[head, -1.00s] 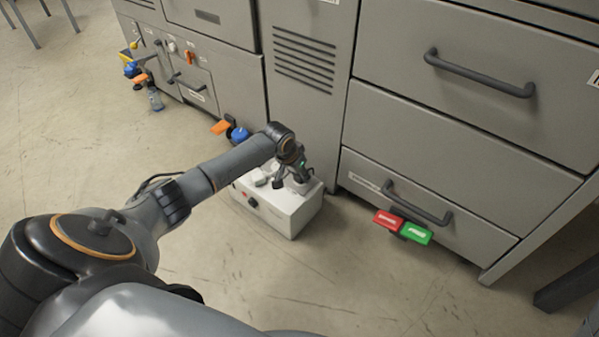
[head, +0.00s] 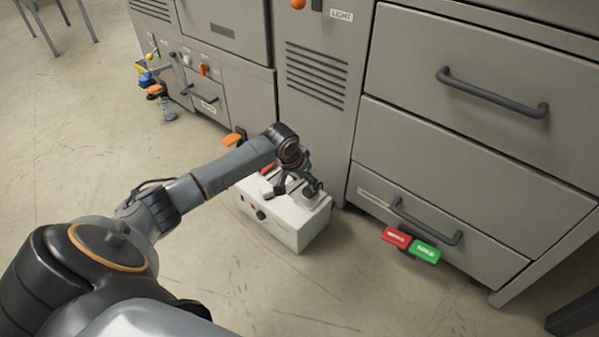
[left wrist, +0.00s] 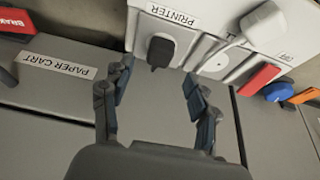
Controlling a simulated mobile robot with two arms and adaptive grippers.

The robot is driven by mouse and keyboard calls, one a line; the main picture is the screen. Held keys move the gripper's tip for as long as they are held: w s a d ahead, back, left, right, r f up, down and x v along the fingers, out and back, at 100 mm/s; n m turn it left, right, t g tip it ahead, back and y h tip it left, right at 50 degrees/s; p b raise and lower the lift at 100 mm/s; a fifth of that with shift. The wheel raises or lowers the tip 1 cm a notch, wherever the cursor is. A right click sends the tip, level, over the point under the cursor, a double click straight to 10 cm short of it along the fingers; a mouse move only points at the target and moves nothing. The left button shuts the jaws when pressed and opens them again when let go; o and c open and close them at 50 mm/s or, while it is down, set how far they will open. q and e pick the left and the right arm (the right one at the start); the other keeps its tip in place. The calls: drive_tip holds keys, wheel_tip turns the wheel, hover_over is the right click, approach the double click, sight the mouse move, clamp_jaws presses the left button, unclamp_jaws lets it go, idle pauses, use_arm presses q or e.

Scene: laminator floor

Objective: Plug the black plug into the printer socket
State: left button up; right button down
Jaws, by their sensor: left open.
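The white socket box (head: 285,228) stands on the floor against the cabinets. In the left wrist view the black plug (left wrist: 162,50) sits upright at the box's PRINTER-labelled place (left wrist: 171,16). The socket under it is hidden, and I cannot tell how deep the plug sits. My left gripper (head: 298,188) is over the box top in the head view. In the left wrist view its fingers (left wrist: 158,80) are apart on either side of the plug's near end, with nothing between them. My right gripper is not in view.
A white plug with a cable (left wrist: 260,24) and a red piece (left wrist: 260,79) are beside the black plug. Red (head: 397,238) and green (head: 425,251) blocks stick out by the lower drawer. An orange piece (head: 232,139) projects behind the box. The floor in front is clear.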

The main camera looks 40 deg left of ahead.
use_arm(q)
drive_tip(key=v, duration=0.6)
drive_tip(key=shift+r, duration=0.15)
